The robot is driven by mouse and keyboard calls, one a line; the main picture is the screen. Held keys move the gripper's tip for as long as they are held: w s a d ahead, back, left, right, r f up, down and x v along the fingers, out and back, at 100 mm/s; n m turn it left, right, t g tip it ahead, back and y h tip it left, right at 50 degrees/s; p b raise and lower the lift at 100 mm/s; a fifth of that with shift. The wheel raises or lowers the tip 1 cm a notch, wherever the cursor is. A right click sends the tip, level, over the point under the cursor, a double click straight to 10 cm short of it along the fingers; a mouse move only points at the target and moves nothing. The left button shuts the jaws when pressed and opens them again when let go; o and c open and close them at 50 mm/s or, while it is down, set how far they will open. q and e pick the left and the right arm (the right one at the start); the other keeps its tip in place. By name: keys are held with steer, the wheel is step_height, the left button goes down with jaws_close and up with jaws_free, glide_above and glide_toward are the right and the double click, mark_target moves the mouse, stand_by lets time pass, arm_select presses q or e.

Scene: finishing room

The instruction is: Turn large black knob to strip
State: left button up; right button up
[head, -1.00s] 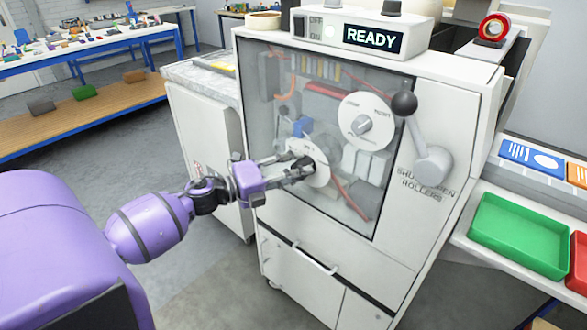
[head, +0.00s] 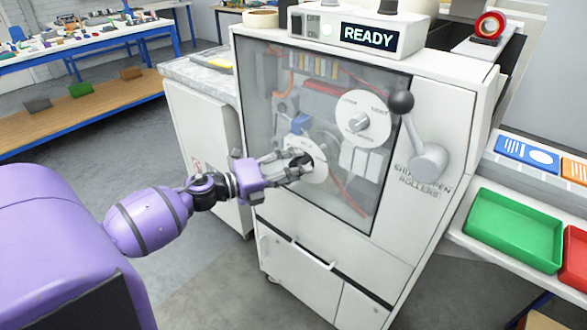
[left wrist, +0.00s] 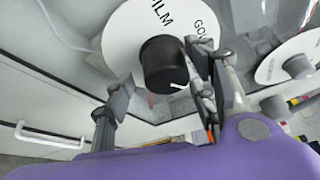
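The large black knob (left wrist: 163,63) sits on the lower white dial (left wrist: 125,38) of the machine's front. In the left wrist view the dial carries the word FILM and part of another word, and the knob has a short white mark at its lower right. In the head view the knob (head: 304,161) is partly hidden by my left gripper (head: 290,165). The gripper is open, its fingers on either side of the knob; in the left wrist view (left wrist: 158,95) a gap shows on the left, while the right finger is close to it. My right gripper is not in view.
A smaller knob (head: 358,122) on another dial sits above right. A lever with a black ball (head: 401,102) stands right of the clear panel. The display (head: 369,37) reads READY. A green tray (head: 515,226) and a red tray (head: 574,248) lie at the right.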

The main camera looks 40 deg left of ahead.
arm_select(q)
steer(key=v, duration=1.2)
steer(key=shift+r, duration=0.2)
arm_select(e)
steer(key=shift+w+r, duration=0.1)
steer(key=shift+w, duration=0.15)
